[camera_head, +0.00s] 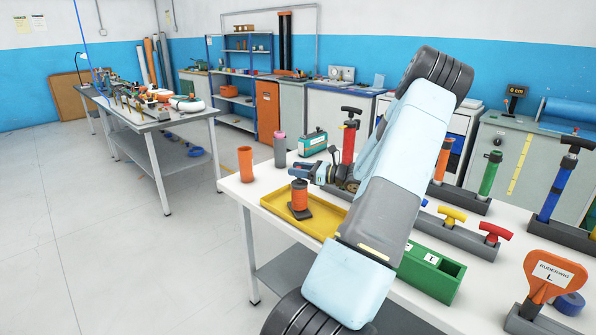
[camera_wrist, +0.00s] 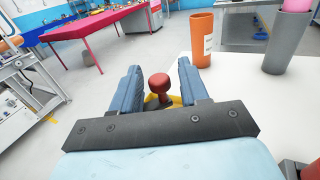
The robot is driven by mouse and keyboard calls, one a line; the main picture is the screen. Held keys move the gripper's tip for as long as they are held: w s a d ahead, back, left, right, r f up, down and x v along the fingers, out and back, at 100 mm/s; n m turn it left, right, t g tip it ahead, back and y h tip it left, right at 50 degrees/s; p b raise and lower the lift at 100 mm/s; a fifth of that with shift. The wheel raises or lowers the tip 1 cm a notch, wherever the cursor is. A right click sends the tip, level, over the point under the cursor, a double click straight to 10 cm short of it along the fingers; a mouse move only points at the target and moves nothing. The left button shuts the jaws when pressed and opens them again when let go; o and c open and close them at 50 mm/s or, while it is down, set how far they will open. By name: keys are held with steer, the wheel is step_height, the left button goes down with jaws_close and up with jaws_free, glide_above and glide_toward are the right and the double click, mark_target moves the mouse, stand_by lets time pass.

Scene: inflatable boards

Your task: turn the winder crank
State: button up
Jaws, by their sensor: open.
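A cabinet (camera_head: 509,150) at the right back carries a small display reading "0 cm" (camera_head: 517,91) and a blue roll (camera_head: 567,112), which look like the winder. I cannot make out its crank for certain. My gripper (camera_head: 300,171) is far to the left of it, over the near table. Its blue jaws are open and empty in the wrist view (camera_wrist: 158,70). A red knob (camera_wrist: 158,82) shows between and beyond the jaws; I cannot tell how near it is. An orange cylinder on a dark base (camera_head: 300,196) stands in the yellow tray below my gripper.
The white table (camera_head: 235,188) holds an orange cup (camera_head: 245,163), a green box (camera_head: 430,272), several upright pumps such as a blue one (camera_head: 556,190), and an orange paddle (camera_head: 550,275). My arm hides part of the table. The floor (camera_head: 120,260) at left is clear.

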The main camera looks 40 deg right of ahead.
steer(key=shift+c, duration=0.3)
jaws_close()
steer(key=shift+w+a+n+g+y, duration=0.1)
steer(key=shift+a+n+g+y, duration=0.1)
steer(key=shift+n+g+y, duration=0.55)
steer(key=shift+w+a+n+g+y, duration=0.2)
steer(key=shift+n+g+y, duration=0.4)
steer(key=shift+y, duration=0.25)
steer(key=shift+w+a+n+g+y, duration=0.1)
steer(key=shift+a+n+g+y, duration=0.1)
steer(key=shift+n+g+y, duration=0.55)
steer(key=shift+o, duration=0.3)
jaws_free()
